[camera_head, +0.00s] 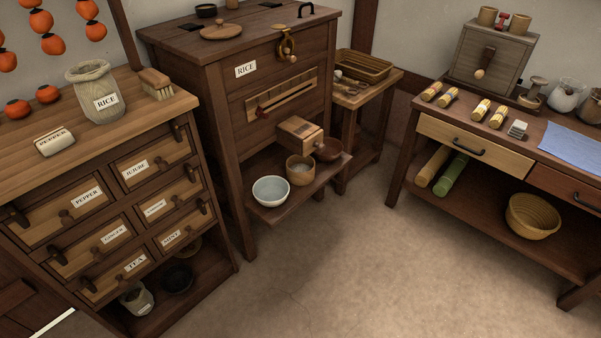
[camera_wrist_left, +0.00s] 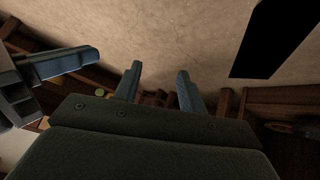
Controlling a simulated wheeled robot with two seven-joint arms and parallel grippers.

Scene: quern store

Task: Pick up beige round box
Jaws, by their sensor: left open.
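A tan round box (camera_head: 300,169) with an open top and pale contents stands on the low shelf of the dark rice cabinet, under its wooden spout. It is the closest match I see to the beige round box. My left gripper (camera_wrist_left: 158,82) shows in the left wrist view, open with nothing between its fingers, over the floor. A blue-grey part (camera_wrist_left: 62,63) at the left of that view looks like a finger of my right gripper; its opening cannot be told. Neither gripper shows in the head view.
A pale bowl (camera_head: 271,191) stands left of the round box and a brown bowl (camera_head: 330,149) behind it on the right. The wooden spout (camera_head: 301,131) hangs close above. A drawer chest (camera_head: 120,210) stands left, a workbench (camera_head: 474,150) right. The floor between is clear.

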